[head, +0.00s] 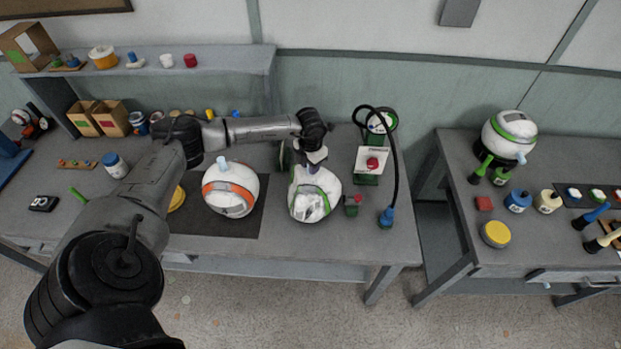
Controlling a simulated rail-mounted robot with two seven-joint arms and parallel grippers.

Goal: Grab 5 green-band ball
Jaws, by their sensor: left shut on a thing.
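A white ball with a green band (328,184) sits on the left table, and its surface looks creased. My left gripper (312,160) reaches down onto the top of this ball from behind and is shut on it; the fingertips are partly hidden. A white ball with an orange band (231,190) rests on a dark mat to its left, apart from it. Another white ball with a green band (512,128) sits on a dark stand on the right table. My right gripper is not in view.
A pump-like device with a red button (372,162) and a black hose (396,165) stands right of the held ball. A small green box with a red top (352,205) is close beside it. A shelf (225,62) runs along the back. A gap separates the tables.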

